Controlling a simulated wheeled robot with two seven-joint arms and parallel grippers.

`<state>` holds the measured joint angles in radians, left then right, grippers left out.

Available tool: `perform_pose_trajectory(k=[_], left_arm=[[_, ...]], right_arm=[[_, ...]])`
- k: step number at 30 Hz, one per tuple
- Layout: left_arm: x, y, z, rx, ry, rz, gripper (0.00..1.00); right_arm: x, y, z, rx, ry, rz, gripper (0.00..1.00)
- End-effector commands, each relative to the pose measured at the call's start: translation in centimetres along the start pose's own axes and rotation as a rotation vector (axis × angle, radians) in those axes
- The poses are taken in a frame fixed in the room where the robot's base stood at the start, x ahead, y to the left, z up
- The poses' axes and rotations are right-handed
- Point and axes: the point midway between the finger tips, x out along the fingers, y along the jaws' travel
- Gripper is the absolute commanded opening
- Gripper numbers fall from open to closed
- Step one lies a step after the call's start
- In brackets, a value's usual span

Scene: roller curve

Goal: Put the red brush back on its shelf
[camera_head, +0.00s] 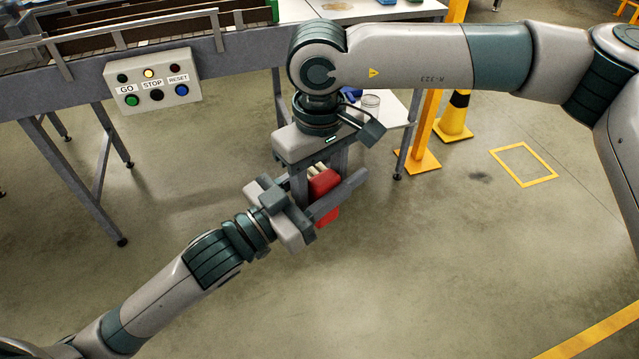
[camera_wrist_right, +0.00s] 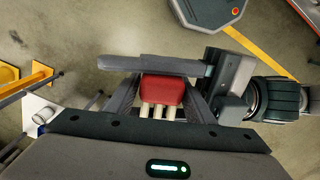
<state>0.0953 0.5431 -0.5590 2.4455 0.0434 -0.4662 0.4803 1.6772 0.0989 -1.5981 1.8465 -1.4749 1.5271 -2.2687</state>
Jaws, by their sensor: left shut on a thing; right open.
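The red brush (camera_head: 325,184) is in mid-air near the middle of the head view, with pale bristles or pegs at its upper end. My left gripper (camera_head: 330,195) comes in from the lower left and is shut on it. My right gripper (camera_head: 318,178) points down from above, its two fingers open on either side of the brush. In the right wrist view the brush (camera_wrist_right: 162,90) sits between my right gripper's fingers, with a left gripper finger (camera_wrist_right: 150,64) across its far side. Whether the right fingers touch it is unclear.
A white low shelf (camera_head: 397,103) at the back holds a clear jar (camera_head: 371,102) and a blue item (camera_head: 351,93), partly hidden by my right arm. A conveyor (camera_head: 110,40) with a button box (camera_head: 152,82) stands at upper left. A yellow post (camera_head: 425,130) stands right of the shelf. The floor in front is clear.

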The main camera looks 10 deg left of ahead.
Motion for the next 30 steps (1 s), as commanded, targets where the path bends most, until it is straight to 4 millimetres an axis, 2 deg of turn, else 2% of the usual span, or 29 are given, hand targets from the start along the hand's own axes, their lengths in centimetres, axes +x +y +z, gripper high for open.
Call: perform_pose_trajectory(k=[4,8,9,10,12,13,23,26,30], left_arm=[[0.0,0.0,0.0,0.0,0.001,0.0,0.19],[0.0,0.0,0.0,0.0,0.001,0.0,0.19],[0.0,0.0,0.0,0.0,0.001,0.0,0.19],[0.0,0.0,0.0,0.0,0.001,0.0,0.49],[0.0,0.0,0.0,0.0,0.001,0.0,0.66],[0.0,0.0,0.0,0.0,0.001,0.0,0.68],[0.0,0.0,0.2,-0.002,-0.005,-0.001,0.68],[0.0,-0.1,1.0,-0.011,-0.023,-0.005,0.68],[-0.2,-0.2,3.4,-0.037,-0.08,-0.018,0.68]], right_arm=[[0.0,0.0,0.0,0.0,0.0,0.0,0.48],[0.0,0.0,0.0,0.0,0.0,0.0,0.17],[0.0,0.0,0.0,0.0,0.0,0.0,0.15],[0.0,0.0,0.0,0.0,0.0,0.0,0.15],[-0.1,0.0,0.0,0.0,0.0,0.0,0.11],[-0.1,0.0,0.0,0.0,0.0,0.0,0.11],[-0.1,0.0,0.0,0.0,0.0,0.0,0.11],[-0.1,0.0,0.0,0.0,0.0,0.0,0.11],[0.0,0.0,0.0,0.0,0.0,0.0,0.11]])
